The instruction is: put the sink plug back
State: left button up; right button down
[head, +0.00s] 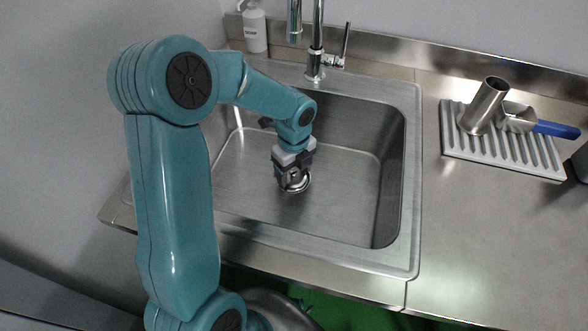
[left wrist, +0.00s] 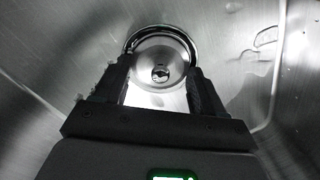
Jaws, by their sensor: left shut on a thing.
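The steel sink (head: 345,175) is open and empty of dishes. My left gripper (head: 291,178) reaches down into it, right over the drain (head: 307,183). In the left wrist view the gripper (left wrist: 162,85) is shut on the sink plug (left wrist: 157,58), a round metal disc with a small knob or hole in its middle. The drain's ring (left wrist: 180,31) shows behind the plug's far edge. The plug looks roughly lined up with the drain, but I cannot tell whether it is seated or just above. My right gripper is out of view.
A tap (head: 316,45) stands behind the sink, with a white bottle (head: 255,30) to its left. On the right counter a ridged grey mat (head: 540,160) holds a metal cylinder (head: 487,105) and a blue-handled tool (head: 555,129). The sink walls surround my gripper.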

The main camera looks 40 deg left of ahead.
aim_at(294, 172)
pick_arm(q)
jog(key=shift+s, duration=0.1)
jog(key=shift+f, duration=0.1)
jog(key=o, duration=1)
jog(key=shift+r, duration=0.4)
notch_tip(294, 172, up, 7)
jog(key=shift+r+p, duration=0.1)
jog(key=shift+p, duration=0.55)
